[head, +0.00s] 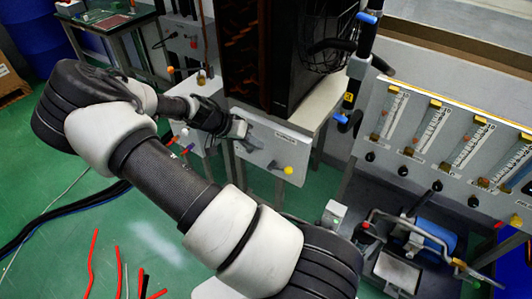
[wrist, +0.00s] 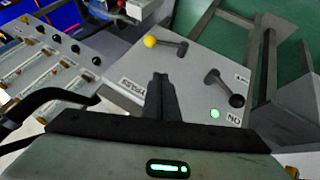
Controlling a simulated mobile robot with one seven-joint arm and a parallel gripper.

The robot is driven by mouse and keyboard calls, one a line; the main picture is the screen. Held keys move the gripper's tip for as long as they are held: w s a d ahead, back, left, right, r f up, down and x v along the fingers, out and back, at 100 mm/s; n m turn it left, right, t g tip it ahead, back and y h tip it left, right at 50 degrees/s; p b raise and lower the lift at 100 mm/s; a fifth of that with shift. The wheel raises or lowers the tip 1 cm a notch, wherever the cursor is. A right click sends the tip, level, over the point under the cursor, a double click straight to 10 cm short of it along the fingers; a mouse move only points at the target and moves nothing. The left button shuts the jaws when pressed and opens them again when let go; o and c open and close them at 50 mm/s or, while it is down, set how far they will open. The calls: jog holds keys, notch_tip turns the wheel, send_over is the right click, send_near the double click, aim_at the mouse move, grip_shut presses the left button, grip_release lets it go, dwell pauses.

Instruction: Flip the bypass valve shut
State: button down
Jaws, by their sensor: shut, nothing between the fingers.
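A light grey panel (head: 262,153) carries two lever handles. One lever has a yellow ball knob (wrist: 150,41); this knob also shows in the head view (head: 289,170). The other lever has a black ball knob (wrist: 236,100), near a lit green lamp (wrist: 214,113) and an "ON" label. My gripper (wrist: 158,80) is shut and empty, in front of the panel below the two levers in the wrist view. In the head view my gripper (head: 240,128) covers part of the panel's upper left.
A dark tall cabinet (head: 268,60) stands behind the panel. A board of flow meters (head: 435,125) with black knobs is at the right. Blue-handled pipework (head: 355,70) stands between them. Cables and red rods lie on the green floor (head: 60,200) at the left.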

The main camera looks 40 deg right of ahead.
jog(key=b, duration=0.2)
send_over(280, 169)
jog(key=w+a, duration=0.1)
jog(key=w, duration=0.1)
notch_tip(280, 169, down, 7)
jog(key=f, duration=0.1)
jog(key=s+f, duration=0.1)
jog(key=f, duration=0.2)
jog(key=shift+s+a, duration=0.1)
jog(key=shift+s, duration=0.15)
jog(key=shift+w+b, duration=0.1)
jog(key=shift+b, duration=0.2)
